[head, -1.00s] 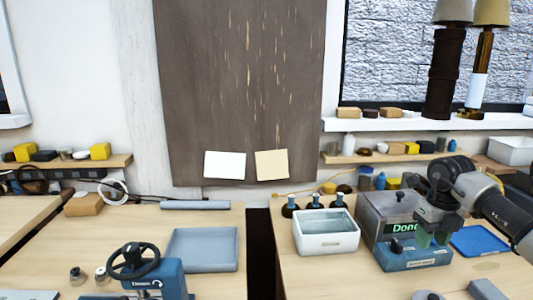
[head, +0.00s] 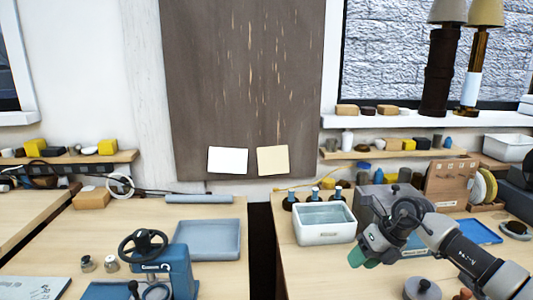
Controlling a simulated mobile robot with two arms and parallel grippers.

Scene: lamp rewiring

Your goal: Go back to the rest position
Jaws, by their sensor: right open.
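My right gripper (head: 364,257) is in the head view at the lower right, above the right workbench (head: 310,272). Its green fingertips point down and left, and I see nothing held between them. My right arm comes in from the lower right corner. The gripper is in front of a grey box (head: 375,203) and hides much of its front. My left gripper is not in view.
A white bin (head: 325,236) stands left of the gripper. On the left bench are a grey-blue tray (head: 207,256) and a handwheel device (head: 168,268).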

